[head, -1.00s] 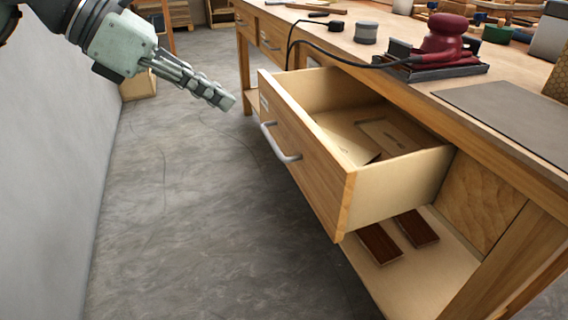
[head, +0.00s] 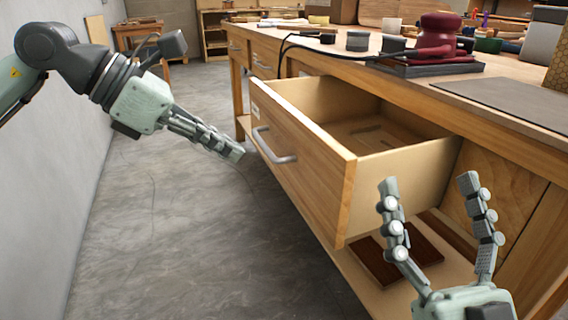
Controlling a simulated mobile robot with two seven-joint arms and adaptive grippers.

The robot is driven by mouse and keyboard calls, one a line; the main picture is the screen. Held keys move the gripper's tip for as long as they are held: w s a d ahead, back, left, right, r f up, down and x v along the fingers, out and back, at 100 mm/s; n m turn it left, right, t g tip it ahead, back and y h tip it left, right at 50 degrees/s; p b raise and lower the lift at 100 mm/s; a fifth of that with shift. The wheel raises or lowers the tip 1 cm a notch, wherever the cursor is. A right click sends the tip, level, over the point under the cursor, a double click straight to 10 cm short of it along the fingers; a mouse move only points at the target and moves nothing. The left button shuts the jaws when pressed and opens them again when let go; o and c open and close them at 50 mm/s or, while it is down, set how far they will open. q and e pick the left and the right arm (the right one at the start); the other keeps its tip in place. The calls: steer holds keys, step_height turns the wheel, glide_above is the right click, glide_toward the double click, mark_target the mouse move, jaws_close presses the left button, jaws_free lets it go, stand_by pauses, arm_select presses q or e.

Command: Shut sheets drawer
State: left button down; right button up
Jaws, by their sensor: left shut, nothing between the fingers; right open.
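The sheets drawer (head: 310,165) is pulled well out of the wooden workbench (head: 500,120). Its front has a grey bar handle (head: 273,147) and a small label. Inside lie flat thin pieces (head: 370,132), hard to make out. My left gripper (head: 238,153) is shut and empty, pointing toward the drawer front, left of the handle and seemingly apart from it. My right gripper (head: 430,185) is open and empty, fingers up, in front of the drawer's near side wall; I cannot tell whether it touches.
A red sander (head: 438,38) with a black cable stands on the benchtop above the drawer. A grey wall (head: 60,190) runs along the left. The concrete floor (head: 180,240) between is clear.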

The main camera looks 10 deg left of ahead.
mark_target(301, 172)
arm_select(q)
steer(key=x, duration=0.3)
steer(key=r+x, duration=0.1)
steer(key=x, duration=0.2)
steer(key=d+x, duration=0.1)
steer(key=x, duration=0.2)
steer(key=shift+w+d+r, duration=0.1)
steer(key=shift+w+r, duration=0.1)
steer(key=shift+w, duration=0.2)
steer(key=shift+w+d+f, duration=0.1)
steer(key=shift+w+d, duration=0.25)
steer(key=shift+d, duration=0.1)
